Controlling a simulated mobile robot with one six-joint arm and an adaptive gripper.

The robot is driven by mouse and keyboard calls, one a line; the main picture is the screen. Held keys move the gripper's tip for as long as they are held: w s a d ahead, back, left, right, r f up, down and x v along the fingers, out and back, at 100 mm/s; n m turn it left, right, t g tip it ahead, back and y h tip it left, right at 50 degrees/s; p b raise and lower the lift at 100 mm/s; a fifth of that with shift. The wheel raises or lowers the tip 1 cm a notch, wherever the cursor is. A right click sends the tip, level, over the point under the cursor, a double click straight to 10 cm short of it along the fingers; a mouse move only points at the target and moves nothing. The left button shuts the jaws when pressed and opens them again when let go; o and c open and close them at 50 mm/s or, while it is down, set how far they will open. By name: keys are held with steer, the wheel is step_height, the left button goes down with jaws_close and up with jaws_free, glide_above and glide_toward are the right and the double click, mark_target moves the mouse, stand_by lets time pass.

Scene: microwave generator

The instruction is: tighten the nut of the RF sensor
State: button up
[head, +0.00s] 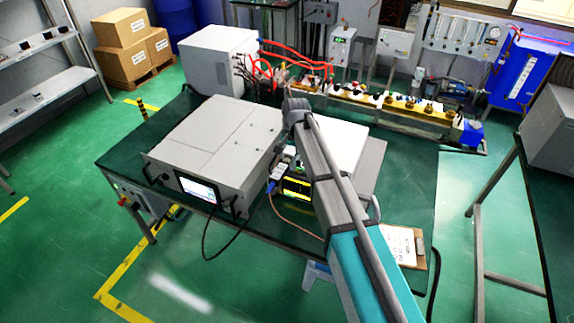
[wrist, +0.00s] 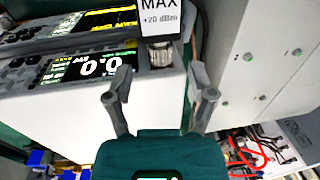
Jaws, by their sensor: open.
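In the wrist view, the silver knurled nut (wrist: 160,55) of the RF sensor shows just below a white label (wrist: 160,16) reading "MAX +20 dBm". My gripper (wrist: 160,84) is open and empty, its two fingers apart on either side below the nut. The nut lies beyond the gap between the fingertips; I see no contact. A white instrument (wrist: 60,105) with a display reading 0.0 is left of the nut. In the head view my arm reaches over the table, and the fingers and nut cannot be made out.
A large grey rack unit (head: 215,145) with a lit screen stands left of my arm on the dark green table (head: 405,190). A small instrument with a yellow display (head: 297,188) is beside my arm. A clipboard (head: 402,243) lies at the front right. A grey panel (wrist: 265,50) borders the wrist view's right.

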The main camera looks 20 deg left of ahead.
mark_target(287, 160)
steer(key=shift+a+f+b, duration=0.2)
steer(key=shift+f+b, duration=1.35)
steer(key=shift+f, duration=0.35)
jaws_close()
